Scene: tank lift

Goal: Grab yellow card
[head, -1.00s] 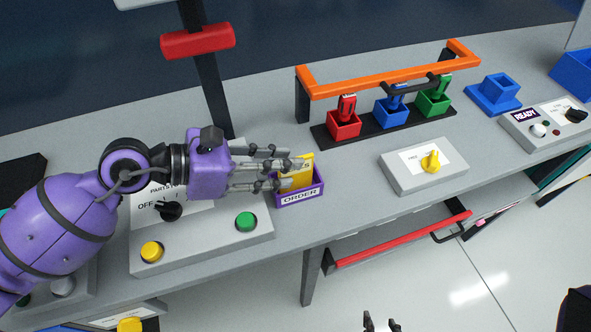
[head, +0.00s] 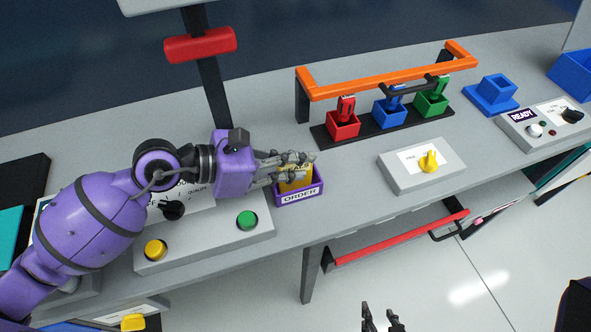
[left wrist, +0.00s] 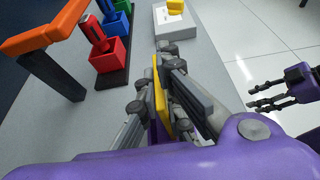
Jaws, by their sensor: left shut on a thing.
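The yellow card (head: 292,180) stands in the purple tray labelled ORDER (head: 300,196) on the grey bench. My left gripper (head: 300,166) is shut on the card, with its fingers on either side of it. In the left wrist view the card (left wrist: 160,97) shows edge-on between the fingers of my left gripper (left wrist: 163,85). The fingers hide much of the card. The tips of my right gripper (head: 383,315) show at the bottom of the head view, low and in front of the bench, apart from each other with nothing between them.
A control panel with a green button (head: 247,220) and a yellow button (head: 155,249) lies left of the tray. A box with a yellow knob (head: 429,161) stands to the right. Red, blue and green blocks (head: 388,113) sit behind under an orange bar (head: 390,77).

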